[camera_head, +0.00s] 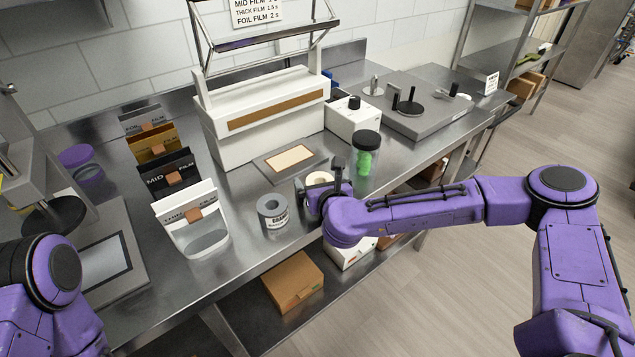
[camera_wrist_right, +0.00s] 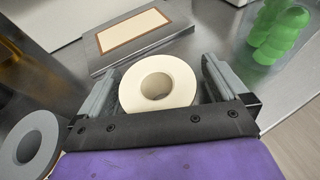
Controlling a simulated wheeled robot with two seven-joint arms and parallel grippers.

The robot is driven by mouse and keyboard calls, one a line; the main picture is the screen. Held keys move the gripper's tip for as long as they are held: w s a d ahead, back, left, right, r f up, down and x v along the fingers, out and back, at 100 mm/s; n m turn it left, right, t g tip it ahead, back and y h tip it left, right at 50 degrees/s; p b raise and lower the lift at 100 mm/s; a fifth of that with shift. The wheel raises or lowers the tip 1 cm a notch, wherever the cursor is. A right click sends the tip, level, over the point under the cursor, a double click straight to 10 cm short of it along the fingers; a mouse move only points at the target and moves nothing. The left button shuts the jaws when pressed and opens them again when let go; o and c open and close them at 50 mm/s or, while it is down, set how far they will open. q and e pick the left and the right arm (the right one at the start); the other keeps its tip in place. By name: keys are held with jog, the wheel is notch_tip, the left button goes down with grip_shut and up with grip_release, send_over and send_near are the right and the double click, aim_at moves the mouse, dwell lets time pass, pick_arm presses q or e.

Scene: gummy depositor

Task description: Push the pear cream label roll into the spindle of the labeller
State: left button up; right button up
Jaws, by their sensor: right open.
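The cream label roll (camera_wrist_right: 178,78) lies on the steel bench with its hole facing up. In the head view the cream roll (camera_head: 319,178) is partly hidden by my right gripper (camera_head: 322,190). In the right wrist view my right gripper (camera_wrist_right: 158,65) is open, with one finger on each side of the roll; I cannot tell whether they touch it. A grey flat machine (camera_head: 425,118) at the back right carries a black disc with an upright post (camera_head: 408,104), which looks like the labeller's spindle. My left gripper is out of view.
A grey roll (camera_head: 272,213) stands left of the cream roll. A flat plate with a cream panel (camera_head: 290,160) and a white sealer (camera_head: 262,118) are behind. Film holders (camera_head: 190,222) stand left.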

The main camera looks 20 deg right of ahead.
aim_at(318, 177)
jog(key=shift+w+f, duration=0.15)
jog(key=shift+w, duration=0.25)
jog(key=shift+s, duration=0.1)
jog(key=c, duration=1.1)
jog(key=shift+o, duration=0.2)
notch_tip(318, 177, up, 4)
jog(key=shift+f+p, duration=0.25)
jog(key=shift+p, duration=0.95)
jog(key=s+d+r+p, duration=0.2)
jog(key=s+r+p, duration=0.2)
jog(key=s+p, duration=0.2)
jog(key=s+d+r+p, duration=0.2)
jog(key=s+r+p, duration=0.3)
jog(key=s+p, duration=0.2)
jog(key=shift+s+d+r+p, duration=0.15)
jog(key=shift+d+r+p, duration=0.15)
jog(key=shift+p, duration=0.15)
